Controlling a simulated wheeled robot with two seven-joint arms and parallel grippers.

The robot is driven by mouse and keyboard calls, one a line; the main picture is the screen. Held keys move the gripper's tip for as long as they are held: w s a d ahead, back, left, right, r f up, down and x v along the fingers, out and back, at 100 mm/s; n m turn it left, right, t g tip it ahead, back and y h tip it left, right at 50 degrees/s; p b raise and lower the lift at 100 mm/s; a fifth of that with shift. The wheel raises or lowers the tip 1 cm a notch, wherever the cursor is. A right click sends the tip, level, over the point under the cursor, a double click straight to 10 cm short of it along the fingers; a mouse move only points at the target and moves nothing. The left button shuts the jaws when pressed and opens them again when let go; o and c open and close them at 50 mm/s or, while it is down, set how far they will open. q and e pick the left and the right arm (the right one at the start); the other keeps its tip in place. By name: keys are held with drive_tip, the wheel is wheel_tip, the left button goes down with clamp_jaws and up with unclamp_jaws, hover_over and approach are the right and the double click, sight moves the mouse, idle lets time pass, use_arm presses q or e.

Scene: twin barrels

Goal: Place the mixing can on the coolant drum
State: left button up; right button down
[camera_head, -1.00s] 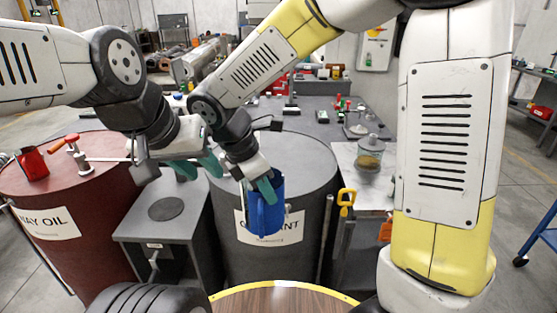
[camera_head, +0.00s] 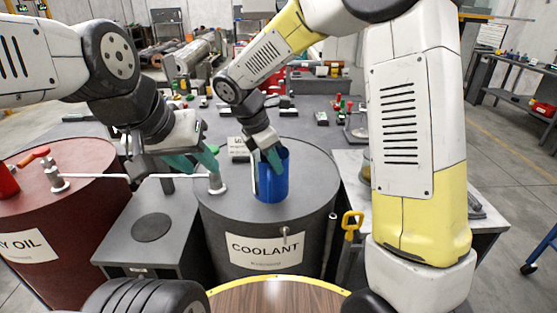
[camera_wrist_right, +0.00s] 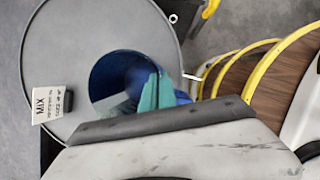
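The blue mixing can (camera_head: 273,184) is upright over the top of the grey coolant drum (camera_head: 225,232). I cannot tell whether its base touches the lid. My right gripper (camera_head: 272,160) is shut on the can's rim, with teal fingers pinching its wall. In the right wrist view the open mouth of the can (camera_wrist_right: 108,78) shows beside the fingers (camera_wrist_right: 155,93), above the round drum top (camera_wrist_right: 75,35). My left gripper (camera_head: 195,162) is empty, its teal fingers apart, near the drum's left edge.
A metal fitting (camera_head: 216,182) stands on the drum's left side, by a thin pipe running from the red oil drum (camera_head: 85,215). A grey stand (camera_head: 150,229) is between the drums.

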drive_tip(key=w+f, duration=0.1)
drive_tip(key=w, duration=0.1)
drive_tip(key=w+d+f, duration=0.1)
drive_tip(key=w+f, duration=0.1)
drive_tip(key=shift+w+f, duration=0.1)
drive_tip(key=shift+w, duration=0.15)
drive_tip(key=shift+f, duration=0.35)
drive_tip(key=shift+f, duration=0.15)
drive_tip(key=c, duration=1.7)
unclamp_jaws()
